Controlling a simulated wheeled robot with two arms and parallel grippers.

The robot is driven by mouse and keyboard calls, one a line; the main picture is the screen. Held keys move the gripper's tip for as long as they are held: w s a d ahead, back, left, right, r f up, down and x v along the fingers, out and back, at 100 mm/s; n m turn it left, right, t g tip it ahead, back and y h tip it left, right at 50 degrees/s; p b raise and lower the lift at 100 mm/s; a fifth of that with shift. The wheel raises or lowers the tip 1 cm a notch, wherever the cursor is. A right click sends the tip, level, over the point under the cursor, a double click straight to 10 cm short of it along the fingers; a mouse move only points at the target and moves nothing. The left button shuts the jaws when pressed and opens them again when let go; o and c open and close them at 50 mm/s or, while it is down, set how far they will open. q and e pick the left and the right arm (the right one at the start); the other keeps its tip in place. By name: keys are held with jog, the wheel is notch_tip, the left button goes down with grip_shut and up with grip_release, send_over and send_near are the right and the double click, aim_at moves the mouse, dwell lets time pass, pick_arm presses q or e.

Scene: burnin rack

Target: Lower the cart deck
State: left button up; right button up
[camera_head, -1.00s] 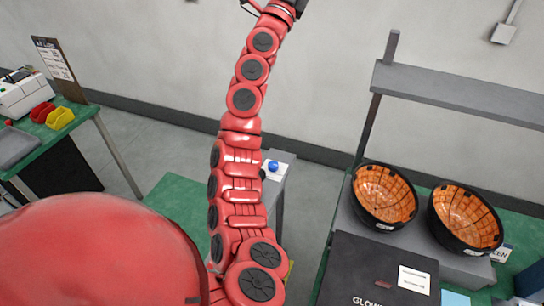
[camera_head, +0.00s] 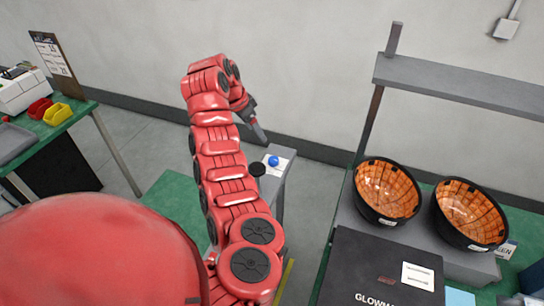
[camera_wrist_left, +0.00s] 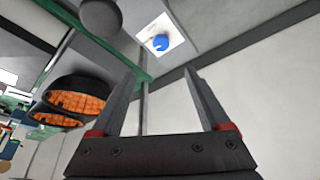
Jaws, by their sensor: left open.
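A blue button (camera_head: 273,161) on a white plate sits on top of a narrow grey post (camera_head: 280,183). A round black knob (camera_head: 257,169) is beside it. A green surface (camera_head: 172,198), which may be the cart deck, lies left of the post, partly hidden by my left arm. My left gripper (camera_head: 259,135) is above and behind the button, pointing down, apart from it. In the left wrist view, the open, empty fingers (camera_wrist_left: 160,75) show with the blue button (camera_wrist_left: 161,43) beyond their tips and the black knob (camera_wrist_left: 100,17) to its left.
Two black bowls with orange insides (camera_head: 388,190) (camera_head: 468,213) stand on a grey riser at right, by a black box (camera_head: 375,275) and a grey shelf (camera_head: 460,85). A green table (camera_head: 75,112) with red and yellow bins is at left.

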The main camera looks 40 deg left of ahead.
pick_arm(q)
jog(key=b, duration=0.4)
send_near(273, 159)
jog(key=p+x, duration=0.3)
jog(key=x, duration=0.4)
jog(key=shift+w+d+f+p, duration=0.2)
jog(key=shift+f+p, duration=0.1)
jog(key=shift+p, duration=0.1)
jog(key=shift+w+f, duration=0.1)
jog(key=shift+f, duration=0.35)
